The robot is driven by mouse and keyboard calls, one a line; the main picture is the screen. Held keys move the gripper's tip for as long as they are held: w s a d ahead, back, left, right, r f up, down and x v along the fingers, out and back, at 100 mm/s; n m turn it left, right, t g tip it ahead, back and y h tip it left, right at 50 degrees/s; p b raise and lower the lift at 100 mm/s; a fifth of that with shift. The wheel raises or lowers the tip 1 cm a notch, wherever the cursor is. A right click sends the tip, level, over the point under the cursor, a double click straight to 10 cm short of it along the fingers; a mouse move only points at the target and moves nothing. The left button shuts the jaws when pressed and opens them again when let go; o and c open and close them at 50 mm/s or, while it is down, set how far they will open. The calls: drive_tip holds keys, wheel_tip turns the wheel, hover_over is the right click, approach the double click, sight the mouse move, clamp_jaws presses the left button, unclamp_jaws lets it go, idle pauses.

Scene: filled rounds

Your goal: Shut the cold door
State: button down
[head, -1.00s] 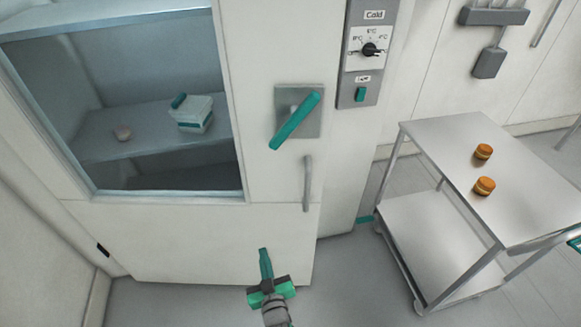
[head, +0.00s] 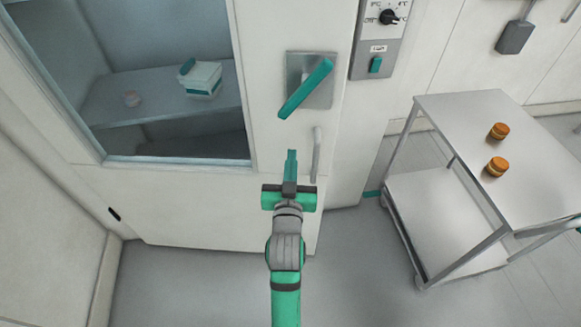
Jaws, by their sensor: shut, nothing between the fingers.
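The cold door (head: 200,205) is white, with a large window (head: 150,75) through which shelves show. Its right edge appears to stand out in front of the wall beside it, so it looks ajar; the size of the gap is hard to tell. A teal lever handle (head: 306,89) sits tilted on a grey plate near that edge. A grey vertical pull handle (head: 317,155) is below it. My gripper (head: 291,153) is shut and empty, in front of the door, just left of the pull handle in the picture. Whether it touches the door cannot be told.
A grey control panel (head: 382,48) with a dial and teal switch is right of the door. A steel trolley (head: 450,130) with two orange round items (head: 497,148) stands at the right.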

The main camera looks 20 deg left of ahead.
sight(294, 129)
drive_tip(key=x, duration=0.8)
drive_tip(key=shift+w, duration=0.25)
